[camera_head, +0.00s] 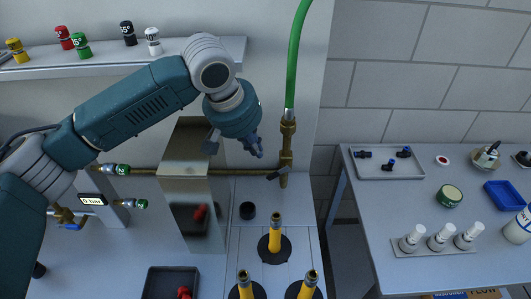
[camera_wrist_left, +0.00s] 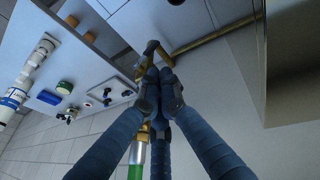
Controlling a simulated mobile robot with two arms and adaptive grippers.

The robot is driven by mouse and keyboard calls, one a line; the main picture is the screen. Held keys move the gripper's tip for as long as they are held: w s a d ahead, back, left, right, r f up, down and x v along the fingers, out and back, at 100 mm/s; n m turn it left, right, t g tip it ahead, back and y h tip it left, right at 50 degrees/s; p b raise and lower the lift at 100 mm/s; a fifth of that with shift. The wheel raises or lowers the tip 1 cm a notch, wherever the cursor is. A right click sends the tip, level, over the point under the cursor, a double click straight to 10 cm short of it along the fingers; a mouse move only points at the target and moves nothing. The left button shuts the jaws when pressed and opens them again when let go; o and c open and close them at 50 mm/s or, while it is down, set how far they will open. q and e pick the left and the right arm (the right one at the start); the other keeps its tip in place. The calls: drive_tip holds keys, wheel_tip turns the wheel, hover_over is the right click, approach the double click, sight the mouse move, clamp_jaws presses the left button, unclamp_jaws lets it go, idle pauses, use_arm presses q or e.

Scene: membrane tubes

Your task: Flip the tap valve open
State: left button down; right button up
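A brass tap (camera_head: 285,160) with a small dark lever (camera_head: 277,175) stands on the wall at the end of a horizontal brass pipe, below a green hose (camera_head: 296,55). In the left wrist view the tap's lever (camera_wrist_left: 152,47) shows just beyond the fingertips. My left gripper (camera_head: 259,150) is a little left of and above the lever in the head view. Its three fingers are drawn together at the tips in the left wrist view (camera_wrist_left: 163,78), with nothing seen between them. Contact with the tap cannot be told. My right gripper is not in view.
A metal box (camera_head: 190,185) stands below my left arm. A display (camera_head: 92,198) reads "0 bar", near another brass fitting with a blue handle (camera_head: 72,226). A table (camera_head: 400,265) at right holds a tray (camera_head: 365,176) and white bottles.

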sight(278, 173)
use_arm(q)
drive_tip(key=p+x, duration=0.3)
drive_tip(key=x, duration=0.6)
drive_tip(key=shift+d+f, duration=0.2)
drive_tip(key=shift+f, duration=0.15)
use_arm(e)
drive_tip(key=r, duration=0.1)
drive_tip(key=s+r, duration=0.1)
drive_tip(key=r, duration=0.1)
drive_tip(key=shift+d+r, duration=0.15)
use_arm(q)
drive_tip(key=shift+d, duration=0.1)
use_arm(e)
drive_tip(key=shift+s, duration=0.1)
